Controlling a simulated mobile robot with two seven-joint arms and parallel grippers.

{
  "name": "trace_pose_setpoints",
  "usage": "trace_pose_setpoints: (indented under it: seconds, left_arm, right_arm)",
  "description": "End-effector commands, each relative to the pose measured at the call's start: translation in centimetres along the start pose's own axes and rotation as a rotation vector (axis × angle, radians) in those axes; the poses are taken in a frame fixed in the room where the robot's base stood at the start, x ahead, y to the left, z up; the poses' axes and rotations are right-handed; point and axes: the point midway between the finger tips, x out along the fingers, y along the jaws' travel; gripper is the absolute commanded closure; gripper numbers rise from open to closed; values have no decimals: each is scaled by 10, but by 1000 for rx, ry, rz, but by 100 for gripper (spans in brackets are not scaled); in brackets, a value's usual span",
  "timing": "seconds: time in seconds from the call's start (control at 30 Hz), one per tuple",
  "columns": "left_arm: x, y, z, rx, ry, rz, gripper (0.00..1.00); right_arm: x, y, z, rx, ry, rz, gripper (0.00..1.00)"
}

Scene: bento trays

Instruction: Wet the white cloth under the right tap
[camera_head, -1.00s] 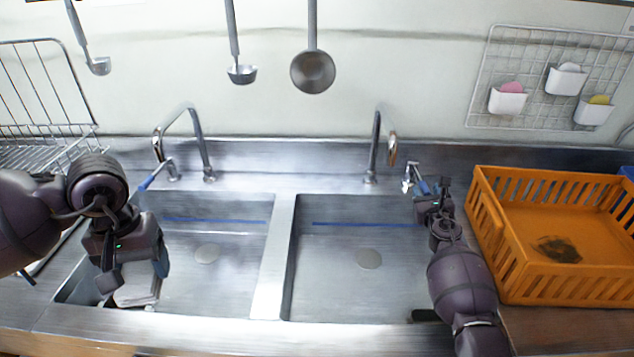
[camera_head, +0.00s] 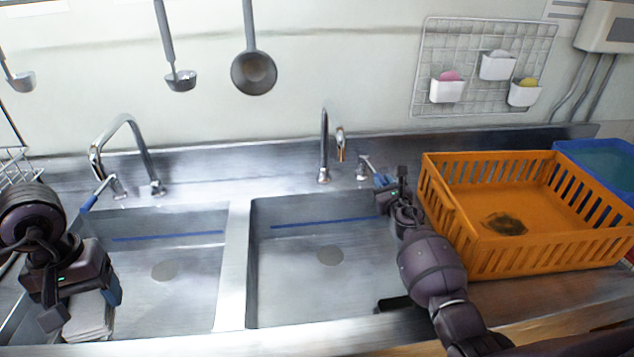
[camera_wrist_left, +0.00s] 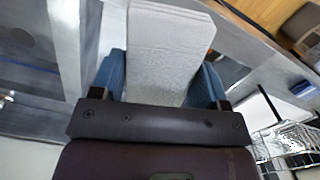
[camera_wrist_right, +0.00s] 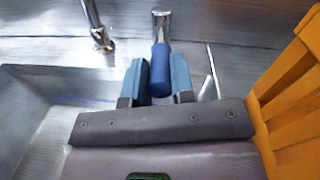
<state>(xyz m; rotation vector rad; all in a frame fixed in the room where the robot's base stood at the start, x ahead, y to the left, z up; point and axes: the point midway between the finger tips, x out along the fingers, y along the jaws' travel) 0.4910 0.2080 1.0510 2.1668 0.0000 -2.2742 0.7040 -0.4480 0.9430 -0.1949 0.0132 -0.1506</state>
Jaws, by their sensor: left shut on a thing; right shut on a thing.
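The white cloth (camera_head: 90,322) is folded and hangs from my left gripper (camera_head: 88,300) over the left basin's left front corner. My left gripper is shut on it; the cloth also shows between the blue fingers in the left wrist view (camera_wrist_left: 170,45). The right tap (camera_head: 324,150) stands behind the right basin (camera_head: 300,265), and no water shows from its spout. My right gripper (camera_head: 385,183) is at the right tap's blue lever handle. In the right wrist view the handle (camera_wrist_right: 160,70) is between the fingers, and the gripper is shut on it.
The left tap (camera_head: 122,150) with its own blue lever stands behind the left basin. A divider (camera_head: 233,260) parts the basins. An orange crate (camera_head: 450,225) stands close to my right arm. A blue container (camera_head: 585,150) is behind it. Ladles hang above.

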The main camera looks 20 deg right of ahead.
Motion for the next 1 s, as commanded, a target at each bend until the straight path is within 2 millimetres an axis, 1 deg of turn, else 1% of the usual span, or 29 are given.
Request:
trace_pose_setpoints:
  seconds: [0.03, 0.1, 0.43, 0.47, 0.6, 0.87, 1.0]
  left_arm:
    - [4, 0, 0, 0, -2, 0, 55]
    - [5, 0, 0, 0, -3, 0, 55]
    - [4, 0, 0, 0, -2, 0, 55]
    - [4, 0, 0, 0, -2, 0, 55]
    - [4, 0, 0, 0, -2, 0, 55]
    - [4, 0, 0, 0, -2, 0, 55]
    - [1, 0, 0, 0, 0, 0, 55]
  right_arm:
    - [0, -3, -2, -4, -2, 10, 100]
    - [0, -4, -2, -3, -3, 23, 100]
    - [-1, -4, -1, 0, -3, 30, 100]
    - [-1, -4, -1, 0, -3, 30, 74]
    - [-1, -4, -1, 0, -3, 30, 52]
    - [-1, -4, -1, 0, -4, 29, 52]
    - [-6, -5, 0, -1, -4, 29, 52]
